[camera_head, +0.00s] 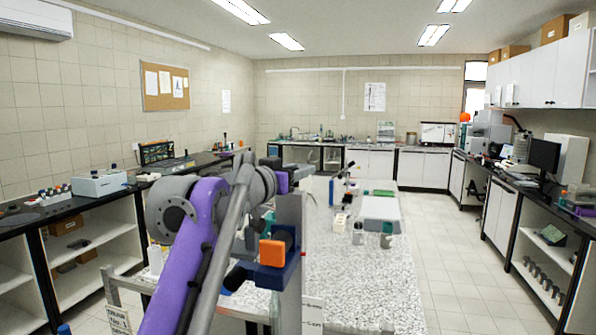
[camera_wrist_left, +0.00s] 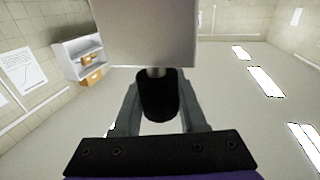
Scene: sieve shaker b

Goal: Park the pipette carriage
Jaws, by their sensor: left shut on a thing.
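A dark-blue carriage with an orange block (camera_head: 272,252) sits on an upright grey column (camera_head: 291,215) at the near end of the speckled bench. A short black cylinder (camera_head: 236,275) sticks out of its left side. In the left wrist view a black knob (camera_wrist_left: 157,95) is joined by a short metal shaft to a pale grey plate (camera_wrist_left: 147,30). My left gripper (camera_wrist_left: 160,112) is shut on this knob, one finger on each side. In the head view my left gripper (camera_head: 298,174) is partly hidden near the column's top. My right gripper is out of view.
The speckled bench (camera_head: 355,280) carries a grey flat-topped device (camera_head: 380,207), a green item (camera_head: 383,192) and small jars (camera_head: 386,235). Black-topped counters with shelves line the left and right walls. The tiled floor (camera_head: 455,250) right of the bench is clear.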

